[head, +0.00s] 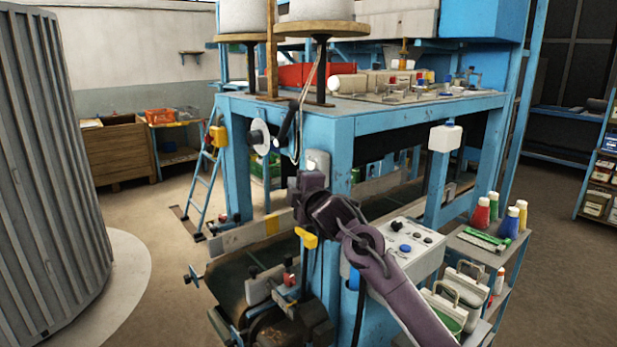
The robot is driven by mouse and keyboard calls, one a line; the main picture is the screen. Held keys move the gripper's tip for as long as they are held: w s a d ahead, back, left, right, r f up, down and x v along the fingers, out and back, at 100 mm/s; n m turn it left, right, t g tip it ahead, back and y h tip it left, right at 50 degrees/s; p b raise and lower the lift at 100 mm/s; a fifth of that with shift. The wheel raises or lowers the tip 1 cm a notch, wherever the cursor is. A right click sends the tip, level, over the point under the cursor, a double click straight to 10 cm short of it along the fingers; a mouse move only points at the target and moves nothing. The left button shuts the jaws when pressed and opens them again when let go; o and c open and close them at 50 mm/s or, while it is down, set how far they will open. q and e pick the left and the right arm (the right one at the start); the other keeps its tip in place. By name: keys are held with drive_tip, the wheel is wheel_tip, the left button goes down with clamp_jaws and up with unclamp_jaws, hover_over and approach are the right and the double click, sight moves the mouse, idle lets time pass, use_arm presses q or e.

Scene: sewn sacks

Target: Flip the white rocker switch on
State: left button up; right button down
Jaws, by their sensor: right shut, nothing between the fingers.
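A small white switch plate (318,159) is on the blue front post of the sewing machine frame, near the middle of the picture. It looks like the rocker switch; its lower part is hidden behind my gripper, and I cannot tell the rocker's position. My right gripper (312,181), dark purple, is right in front of and just below the plate, its arm coming in from the lower right. It is shut and empty. I cannot tell whether it touches the plate. My left gripper is out of view.
A grey control panel (405,239) with a blue button sits right of my wrist. A white box (445,137) is on another blue post. A side cart (480,239) holds bottles. A yellow part (306,237) and conveyor (237,283) lie below. Floor at left is free.

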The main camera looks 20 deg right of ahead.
drive_tip(key=d, duration=0.1)
drive_tip(key=d+p, duration=0.1)
drive_tip(key=w+d, duration=0.1)
drive_tip(key=shift+d+f, duration=0.25)
drive_tip(key=shift+d, duration=0.1)
drive_tip(key=shift+w, duration=0.1)
drive_tip(key=shift+w+d+f+n+b, duration=0.1)
drive_tip(key=shift+d+n+b, duration=0.3)
drive_tip(key=shift+n+b, duration=0.15)
